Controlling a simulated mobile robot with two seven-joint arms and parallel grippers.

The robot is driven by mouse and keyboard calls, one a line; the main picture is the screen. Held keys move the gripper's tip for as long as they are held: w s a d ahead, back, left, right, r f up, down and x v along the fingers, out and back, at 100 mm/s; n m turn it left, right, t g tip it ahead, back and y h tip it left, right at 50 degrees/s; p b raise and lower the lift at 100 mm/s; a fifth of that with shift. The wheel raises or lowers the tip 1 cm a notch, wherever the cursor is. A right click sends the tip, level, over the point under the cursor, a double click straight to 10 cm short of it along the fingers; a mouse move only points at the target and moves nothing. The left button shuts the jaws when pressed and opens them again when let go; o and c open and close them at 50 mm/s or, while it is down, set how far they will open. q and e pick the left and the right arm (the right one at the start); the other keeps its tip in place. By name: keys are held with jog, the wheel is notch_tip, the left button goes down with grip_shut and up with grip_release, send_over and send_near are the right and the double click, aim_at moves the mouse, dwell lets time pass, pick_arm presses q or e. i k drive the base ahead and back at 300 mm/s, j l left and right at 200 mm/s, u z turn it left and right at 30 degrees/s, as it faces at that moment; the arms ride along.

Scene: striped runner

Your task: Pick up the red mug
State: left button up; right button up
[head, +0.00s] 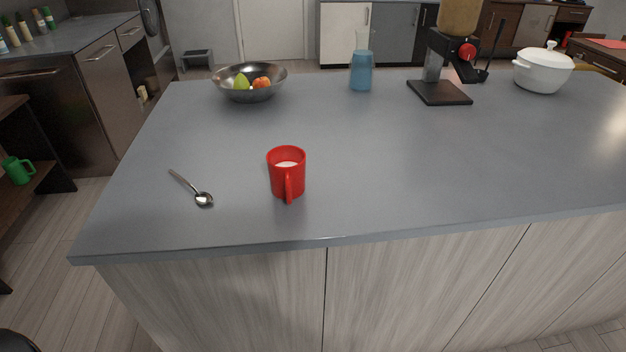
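The red mug (279,182) stands upright on the grey countertop (400,170), left of the picture's middle and close to the front edge. Its handle points toward me, and something white shows inside it. Neither of my grippers shows in the head view. A dark rounded shape at the bottom left corner is too cut off to identify.
A spoon (190,187) lies left of the mug. Farther back stand a metal fruit bowl (225,86), a blue bottle (361,75), a dark dispenser (440,93) and a white pot (541,74). A green mug (17,171) sits on a shelf at left. The counter's middle is clear.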

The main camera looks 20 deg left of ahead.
aim_at(287, 164)
jog(key=l+u, duration=0.25)
jog(key=u, duration=0.2)
jog(key=l+u, duration=0.25)
jog(key=u, duration=0.15)
